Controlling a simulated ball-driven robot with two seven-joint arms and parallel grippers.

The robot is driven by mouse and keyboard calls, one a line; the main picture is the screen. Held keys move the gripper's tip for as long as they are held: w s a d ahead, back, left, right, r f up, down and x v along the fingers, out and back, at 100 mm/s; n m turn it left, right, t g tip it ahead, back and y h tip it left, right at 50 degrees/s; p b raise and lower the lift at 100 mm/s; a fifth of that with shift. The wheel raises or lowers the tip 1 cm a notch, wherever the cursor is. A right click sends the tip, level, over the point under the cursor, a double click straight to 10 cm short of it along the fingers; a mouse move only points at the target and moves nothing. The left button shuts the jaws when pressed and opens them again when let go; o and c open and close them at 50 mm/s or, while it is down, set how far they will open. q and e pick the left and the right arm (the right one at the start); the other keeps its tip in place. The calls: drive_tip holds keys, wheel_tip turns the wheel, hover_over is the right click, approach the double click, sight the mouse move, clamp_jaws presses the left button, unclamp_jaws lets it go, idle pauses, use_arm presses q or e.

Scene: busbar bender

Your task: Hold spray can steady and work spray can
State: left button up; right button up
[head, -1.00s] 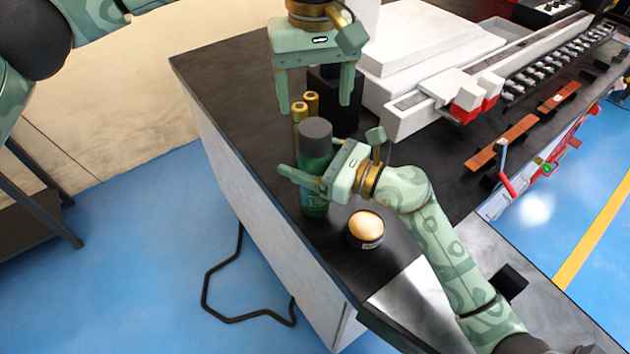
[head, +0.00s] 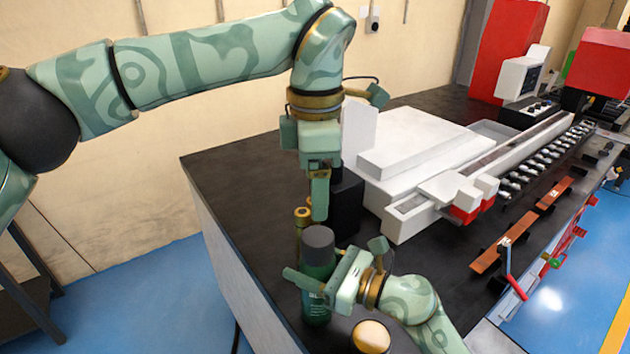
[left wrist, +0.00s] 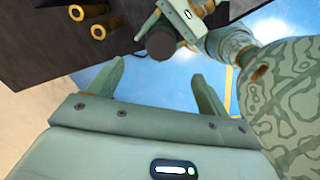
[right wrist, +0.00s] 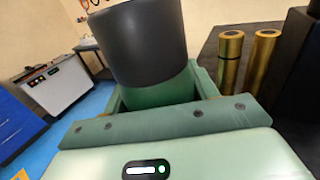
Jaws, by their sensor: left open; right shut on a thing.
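The spray can (head: 318,258) is green with a dark grey cap and stands upright near the bench's left front edge. My right gripper (head: 318,281) is shut around its body from the right. In the right wrist view the can (right wrist: 160,90) rises between the fingers, its cap large in front. My left gripper (head: 319,200) points down just above the cap, open and empty. In the left wrist view the left fingers (left wrist: 155,90) are spread apart, with the cap (left wrist: 160,42) beyond them. The can's lower part is partly hidden by my right gripper.
Two brass-coloured cylinders (head: 302,218) stand just behind the can, next to a black block (head: 346,205). A round cream-topped object (head: 371,337) sits in front of the can. The white bending machine (head: 415,145) fills the bench to the right.

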sight(315, 238)
use_arm(q)
wheel_tip(315, 238, down, 12)
drive_tip(key=n, duration=0.9)
drive_tip(key=shift+s+n, duration=0.15)
drive_tip(key=shift+n, duration=0.15)
drive_tip(key=c, duration=1.2)
drive_tip(key=shift+r, duration=0.25)
